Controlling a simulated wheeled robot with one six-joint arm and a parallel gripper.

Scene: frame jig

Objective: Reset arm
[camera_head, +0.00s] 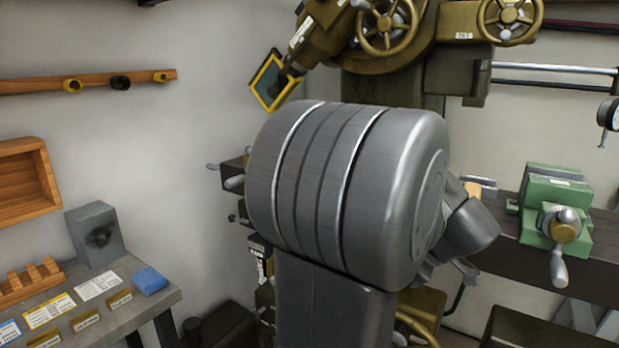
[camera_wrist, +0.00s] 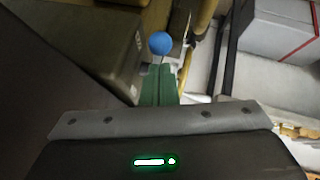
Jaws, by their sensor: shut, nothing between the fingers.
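My gripper (camera_wrist: 160,72) shows in the wrist view as two green fingers pressed together, with nothing between them. A round blue ball (camera_wrist: 160,43) appears just past the fingertips, with a thin stem below it; I cannot tell whether the fingers touch it. In the head view my large grey arm joint fills the middle of the picture and hides what is behind it. My gripper is not visible in that view.
A workbench (camera_head: 165,300) with a blue block (camera_head: 150,281) and labels stands at the lower left. A machine with brass handwheels (camera_head: 387,28) stands behind my arm. A green vise (camera_head: 556,205) sits on a dark bench at right. A dark box (camera_wrist: 95,40) is left of the fingers.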

